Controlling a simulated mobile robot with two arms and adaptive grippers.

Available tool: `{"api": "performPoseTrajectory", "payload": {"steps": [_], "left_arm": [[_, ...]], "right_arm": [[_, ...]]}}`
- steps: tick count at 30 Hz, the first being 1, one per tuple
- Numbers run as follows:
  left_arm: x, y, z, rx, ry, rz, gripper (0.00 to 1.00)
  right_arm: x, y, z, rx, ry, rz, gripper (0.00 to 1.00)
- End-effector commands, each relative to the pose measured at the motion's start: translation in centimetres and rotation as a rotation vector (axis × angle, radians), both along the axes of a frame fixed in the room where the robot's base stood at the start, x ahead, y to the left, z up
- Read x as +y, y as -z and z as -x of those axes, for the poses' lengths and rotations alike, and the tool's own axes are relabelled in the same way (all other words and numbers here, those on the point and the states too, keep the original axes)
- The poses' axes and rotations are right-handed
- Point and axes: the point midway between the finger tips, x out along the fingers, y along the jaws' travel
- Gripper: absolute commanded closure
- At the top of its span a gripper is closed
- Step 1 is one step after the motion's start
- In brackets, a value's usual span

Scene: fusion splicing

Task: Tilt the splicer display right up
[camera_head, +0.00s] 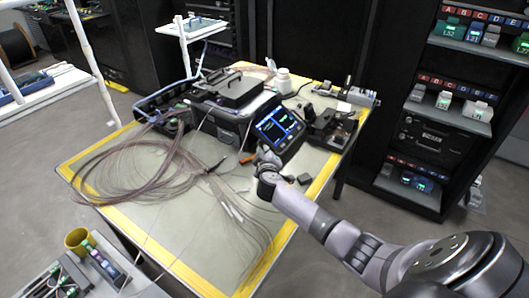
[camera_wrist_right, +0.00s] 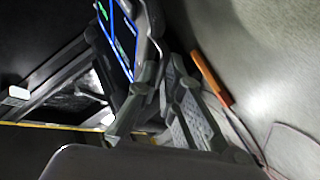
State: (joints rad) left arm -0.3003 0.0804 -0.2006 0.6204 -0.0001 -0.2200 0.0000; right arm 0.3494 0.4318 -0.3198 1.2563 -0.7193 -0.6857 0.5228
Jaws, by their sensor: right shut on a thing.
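The splicer (camera_head: 235,105) is a dark box on the table. Its display (camera_head: 278,128), lit blue with green marks, is tilted up at the splicer's front right side. My right gripper (camera_head: 266,158) is at the display's lower left edge. The display also shows edge-on at the top of the right wrist view (camera_wrist_right: 120,35). There my right gripper's fingers (camera_wrist_right: 158,95) are closed on the display's rim. The exact contact is partly hidden by the fingers. My left gripper is not in view.
A yellow-edged table (camera_head: 195,274) carries a coil of thin fibres (camera_head: 140,180) on the left. An orange tool (camera_head: 247,159) lies beside my right gripper. A white bottle (camera_head: 283,80) and a dark device (camera_head: 330,128) stand behind and right of the display. Shelves (camera_head: 440,110) stand at the right.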

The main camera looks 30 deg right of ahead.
Motion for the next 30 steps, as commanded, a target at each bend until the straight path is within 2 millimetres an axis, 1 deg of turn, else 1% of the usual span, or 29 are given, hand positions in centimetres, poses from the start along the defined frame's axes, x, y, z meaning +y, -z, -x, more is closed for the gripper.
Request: {"api": "performPoseTrajectory", "payload": {"steps": [2,5,12,21,25,30], "left_arm": [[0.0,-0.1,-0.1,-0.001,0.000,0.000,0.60],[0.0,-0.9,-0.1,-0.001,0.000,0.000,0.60],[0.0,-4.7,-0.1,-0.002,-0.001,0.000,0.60],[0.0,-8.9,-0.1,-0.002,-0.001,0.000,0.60],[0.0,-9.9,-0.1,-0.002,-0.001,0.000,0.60],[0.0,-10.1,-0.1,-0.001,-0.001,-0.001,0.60]], "right_arm": [[0.0,0.0,0.0,0.002,0.000,0.000,1.00],[0.0,-0.5,0.1,0.016,0.001,0.004,1.00],[-0.2,-2.0,0.5,0.118,0.003,0.047,1.00],[-0.4,-3.5,0.9,0.267,0.003,0.109,1.00],[-0.4,-3.7,1.0,0.316,0.003,0.129,1.00],[-0.4,-3.7,1.0,0.338,0.001,0.141,1.00]]}}
